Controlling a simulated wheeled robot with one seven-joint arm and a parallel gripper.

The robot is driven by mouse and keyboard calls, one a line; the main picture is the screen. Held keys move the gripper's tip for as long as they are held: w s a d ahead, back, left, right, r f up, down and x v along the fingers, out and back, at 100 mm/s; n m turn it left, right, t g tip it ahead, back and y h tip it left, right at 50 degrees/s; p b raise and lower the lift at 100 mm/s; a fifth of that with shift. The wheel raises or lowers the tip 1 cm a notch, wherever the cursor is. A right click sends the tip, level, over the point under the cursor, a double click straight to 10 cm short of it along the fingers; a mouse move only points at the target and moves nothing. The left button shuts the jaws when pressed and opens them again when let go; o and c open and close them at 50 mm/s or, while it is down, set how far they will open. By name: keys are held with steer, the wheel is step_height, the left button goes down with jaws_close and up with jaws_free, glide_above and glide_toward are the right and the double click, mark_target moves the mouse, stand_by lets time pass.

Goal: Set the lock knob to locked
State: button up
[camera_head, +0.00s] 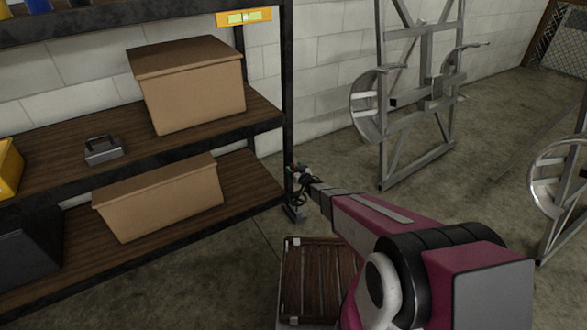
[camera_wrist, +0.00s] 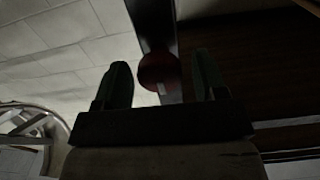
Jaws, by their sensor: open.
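A dark red round knob (camera_wrist: 157,70) shows in the wrist view, against or in front of a dark upright post. It looks like the lock knob, but the view is too dim to read its setting. My gripper (camera_wrist: 160,80) is open, with one green finger on each side of the knob in the picture. I cannot tell whether the fingers touch it or how far off it is. In the head view my gripper (camera_head: 292,172) is small, close to the shelf's front right post (camera_head: 288,120). The knob cannot be made out there.
A shelf unit (camera_head: 262,108) on the left holds a lidded cardboard box (camera_head: 195,95), another box (camera_head: 165,200) and a grey metal box (camera_head: 103,151). A wooden slatted crate (camera_head: 315,275) sits on the floor below my arm. Metal trailer frames (camera_head: 383,130) stand at the right.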

steer(key=shift+w+a, duration=0.25)
steer(key=shift+w, duration=0.15)
steer(key=c, duration=0.9)
steer(key=shift+o, duration=0.2)
